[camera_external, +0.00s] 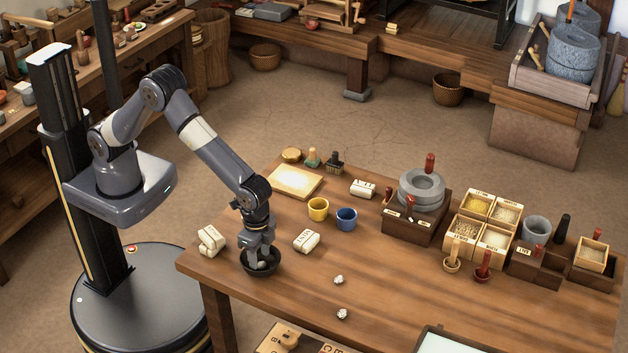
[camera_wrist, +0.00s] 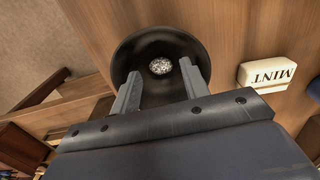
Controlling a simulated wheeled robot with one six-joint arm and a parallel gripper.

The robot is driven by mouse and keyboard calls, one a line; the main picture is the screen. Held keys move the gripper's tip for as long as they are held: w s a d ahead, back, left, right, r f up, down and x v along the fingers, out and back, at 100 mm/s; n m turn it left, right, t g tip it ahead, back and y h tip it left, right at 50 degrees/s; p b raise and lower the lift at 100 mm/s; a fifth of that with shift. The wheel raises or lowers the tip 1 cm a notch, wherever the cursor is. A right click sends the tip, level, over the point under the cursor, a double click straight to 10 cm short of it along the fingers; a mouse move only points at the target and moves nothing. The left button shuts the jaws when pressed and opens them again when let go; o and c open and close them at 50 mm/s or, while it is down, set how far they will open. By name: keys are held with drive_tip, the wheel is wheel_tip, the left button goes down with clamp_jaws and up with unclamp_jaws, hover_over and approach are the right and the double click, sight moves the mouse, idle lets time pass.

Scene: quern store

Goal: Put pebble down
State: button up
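A small speckled pebble (camera_wrist: 160,66) lies in a dark round bowl (camera_wrist: 128,58) in the wrist view. In the external view the bowl (camera_external: 262,273) stands near the left end of the wooden table. My gripper (camera_wrist: 160,80) points down into the bowl. Its two fingers are spread to either side of the pebble, with a gap on each side. In the external view my gripper (camera_external: 260,256) is low over the bowl and partly hides its inside. Two pale pebbles, one nearer the back (camera_external: 338,280) and one nearer the front (camera_external: 342,314), lie on the table to the right.
A white MINT pack (camera_external: 306,240) sits right of the bowl; it also shows in the wrist view (camera_wrist: 266,74). White packs (camera_external: 211,240) lie to the left. Yellow (camera_external: 318,208) and blue (camera_external: 346,219) cups stand behind. The table around the loose pebbles is clear.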

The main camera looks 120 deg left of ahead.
sight(260, 263)
drive_tip(key=shift+o, duration=0.5)
drive_tip(key=shift+r, duration=0.1)
wheel_tip(260, 263, up, 7)
drive_tip(key=p, duration=0.4)
